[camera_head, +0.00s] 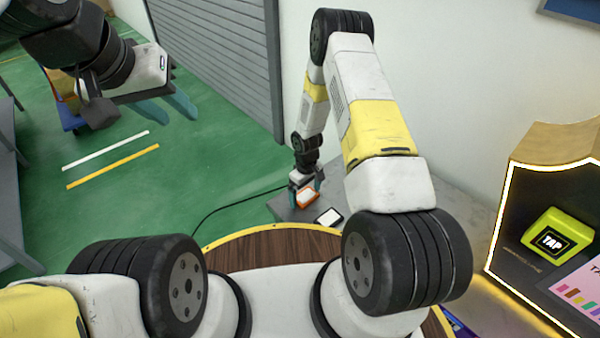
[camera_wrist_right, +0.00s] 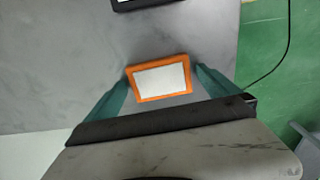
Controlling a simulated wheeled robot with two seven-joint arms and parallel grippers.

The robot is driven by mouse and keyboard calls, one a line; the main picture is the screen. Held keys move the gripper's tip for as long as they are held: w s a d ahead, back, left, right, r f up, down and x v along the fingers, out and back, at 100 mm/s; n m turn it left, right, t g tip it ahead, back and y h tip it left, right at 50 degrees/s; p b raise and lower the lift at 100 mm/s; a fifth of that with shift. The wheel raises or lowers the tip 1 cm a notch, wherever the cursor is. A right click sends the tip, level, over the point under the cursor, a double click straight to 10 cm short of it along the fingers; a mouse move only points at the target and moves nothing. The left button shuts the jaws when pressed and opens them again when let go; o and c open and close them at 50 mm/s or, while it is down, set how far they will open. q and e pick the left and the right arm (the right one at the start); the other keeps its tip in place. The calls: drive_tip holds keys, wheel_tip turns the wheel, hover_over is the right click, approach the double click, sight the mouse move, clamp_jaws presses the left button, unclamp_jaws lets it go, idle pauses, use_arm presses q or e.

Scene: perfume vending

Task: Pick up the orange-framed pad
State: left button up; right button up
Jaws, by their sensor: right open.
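The orange-framed pad (camera_wrist_right: 161,80) has a white face and lies on a grey surface. In the head view the orange-framed pad (camera_head: 306,197) shows at my right gripper. My right gripper (camera_head: 305,186) is open above the grey surface. In the right wrist view its two teal fingers stand on either side of the pad, one left and one right, at my right gripper (camera_wrist_right: 163,76). I cannot tell whether either finger touches the frame. My left gripper (camera_head: 178,112) is raised at the upper left, with its two teal fingers apart and nothing between them.
A dark-framed white pad (camera_head: 329,217) lies on the grey table (camera_head: 285,210), close to the orange one. A black cable (camera_head: 225,205) runs across the green floor. A lit display with a yellow TAP box (camera_head: 557,236) stands at the right.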

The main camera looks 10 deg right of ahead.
drive_tip(key=c, duration=1.3)
